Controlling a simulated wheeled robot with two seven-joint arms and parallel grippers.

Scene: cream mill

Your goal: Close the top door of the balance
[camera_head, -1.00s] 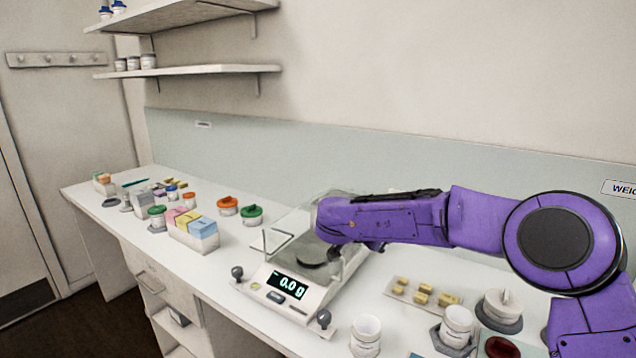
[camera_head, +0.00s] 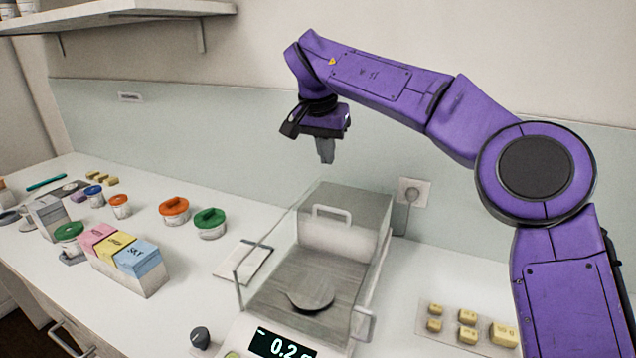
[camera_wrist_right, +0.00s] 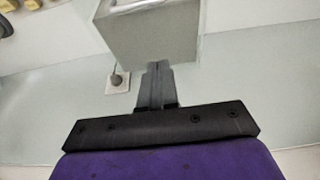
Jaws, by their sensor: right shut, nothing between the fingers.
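The balance (camera_head: 271,345) stands on the white bench, its display reading about 0.2. Its clear chamber surrounds a round dark pan (camera_head: 311,292). The top door (camera_head: 365,205), a grey see-through panel with a pale loop handle (camera_head: 332,214), appears to lie over the rear of the chamber; its exact position is hard to tell through the glass. My right gripper (camera_head: 326,158) is shut and empty, pointing down above and behind the handle, apart from it. In the right wrist view, the shut fingers (camera_wrist_right: 155,72) show close to the chamber (camera_wrist_right: 150,38) in the picture. My left gripper is out of view.
Tan blocks (camera_head: 468,315) lie on a tray right of the balance. A wall socket (camera_head: 413,192) with a plug is behind it. Orange-lidded (camera_head: 174,209) and green-lidded (camera_head: 210,221) jars and a box of coloured packs (camera_head: 118,255) stand left.

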